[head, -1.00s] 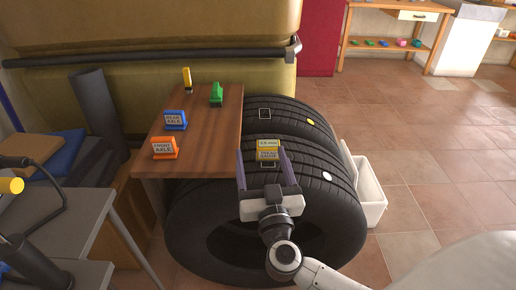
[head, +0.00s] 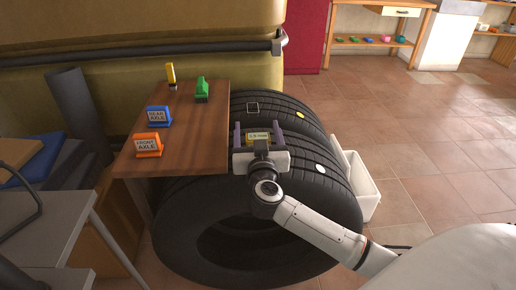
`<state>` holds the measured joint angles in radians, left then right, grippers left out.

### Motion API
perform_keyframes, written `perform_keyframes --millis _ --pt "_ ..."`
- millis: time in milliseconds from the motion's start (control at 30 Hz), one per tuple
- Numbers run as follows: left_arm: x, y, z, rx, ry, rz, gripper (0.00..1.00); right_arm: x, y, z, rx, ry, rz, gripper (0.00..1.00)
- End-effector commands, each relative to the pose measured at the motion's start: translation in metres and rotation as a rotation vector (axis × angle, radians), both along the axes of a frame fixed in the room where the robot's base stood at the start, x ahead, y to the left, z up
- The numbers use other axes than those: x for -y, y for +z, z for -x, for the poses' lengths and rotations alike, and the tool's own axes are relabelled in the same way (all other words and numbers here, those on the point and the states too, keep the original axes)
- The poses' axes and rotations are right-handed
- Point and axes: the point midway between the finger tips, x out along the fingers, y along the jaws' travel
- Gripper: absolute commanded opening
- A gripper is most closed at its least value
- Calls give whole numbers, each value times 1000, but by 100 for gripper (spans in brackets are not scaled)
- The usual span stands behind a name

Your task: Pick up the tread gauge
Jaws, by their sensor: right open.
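The tread gauge (head: 258,137) is a small yellow block with a dark-lettered top face reading in mm. It sits on top of the nearer tire (head: 325,187). My right gripper (head: 258,131) comes in from the lower right, open, with one purple-grey finger on each side of the gauge. I cannot tell whether the fingers touch it. The gripper's pale body hides the gauge's lower part. My left gripper is not in view.
A wooden table (head: 190,145) left of the tires holds an orange front-axle sign (head: 149,146), a blue rear-axle sign (head: 158,116), a green object (head: 202,89) and a yellow one (head: 171,74). A white bin (head: 362,185) stands right of the tires. The tiled floor beyond is open.

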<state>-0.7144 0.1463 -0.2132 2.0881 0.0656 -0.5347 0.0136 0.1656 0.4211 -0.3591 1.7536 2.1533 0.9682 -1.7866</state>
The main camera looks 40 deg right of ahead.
Motion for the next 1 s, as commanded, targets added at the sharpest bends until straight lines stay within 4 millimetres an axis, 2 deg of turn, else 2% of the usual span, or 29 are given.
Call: perform_keyframes --millis 300,600,833,1000 --pt "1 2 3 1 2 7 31 4 1 -5 -1 -1 1 72" --pt "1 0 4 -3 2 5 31 4 1 -5 0 -1 1 22" --pt "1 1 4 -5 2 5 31 4 4 -5 2 -1 1 22" --pt "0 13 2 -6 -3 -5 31 4 32 -6 4 0 0 22"
